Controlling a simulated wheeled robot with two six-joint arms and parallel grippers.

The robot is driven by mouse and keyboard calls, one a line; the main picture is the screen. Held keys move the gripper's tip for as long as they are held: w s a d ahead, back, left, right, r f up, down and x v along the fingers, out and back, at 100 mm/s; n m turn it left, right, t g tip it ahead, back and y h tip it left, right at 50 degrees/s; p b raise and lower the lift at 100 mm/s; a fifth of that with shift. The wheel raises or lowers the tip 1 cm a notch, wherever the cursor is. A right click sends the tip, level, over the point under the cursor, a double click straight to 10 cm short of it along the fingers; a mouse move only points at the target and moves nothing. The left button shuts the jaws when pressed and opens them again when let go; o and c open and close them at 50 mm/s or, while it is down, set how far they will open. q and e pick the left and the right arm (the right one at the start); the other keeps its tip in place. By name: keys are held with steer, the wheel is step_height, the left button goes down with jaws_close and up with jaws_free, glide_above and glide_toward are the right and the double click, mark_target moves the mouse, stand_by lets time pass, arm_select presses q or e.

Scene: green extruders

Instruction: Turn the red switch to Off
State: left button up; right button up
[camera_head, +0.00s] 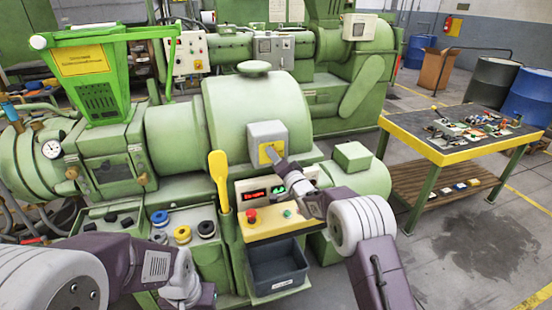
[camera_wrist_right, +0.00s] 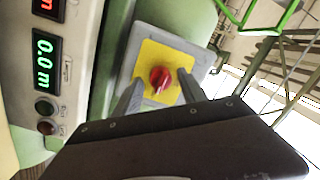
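The red switch (camera_wrist_right: 160,79) is a rotary knob on a yellow plate (camera_wrist_right: 152,60) fixed to a grey box. In the wrist view its grip bar stands slightly tilted from upright. My right gripper (camera_head: 271,155) reaches up to the yellow plate. In the wrist view its two fingers (camera_wrist_right: 158,92) are apart, one on each side of the knob, with visible gaps. My left gripper (camera_head: 193,296) is low at the left, its fingers unclear.
A panel with digital displays (camera_wrist_right: 45,55) and round buttons lies beside the switch box. A yellow lever (camera_head: 220,178), a red button (camera_head: 251,215) and a dark bin (camera_head: 277,268) are nearby. A green hopper (camera_head: 95,75) stands left; a workbench (camera_head: 440,157) stands right.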

steer(key=shift+a, duration=0.1)
jaws_close()
steer(key=n+h+b, duration=0.1)
steer(key=n+b, duration=0.6)
steer(key=n, duration=0.1)
steer(key=n+b, duration=0.8)
steer(key=n, duration=0.1)
steer(key=shift+a+r+h, duration=0.1)
steer(key=shift+h, duration=0.3)
stand_by(0.4)
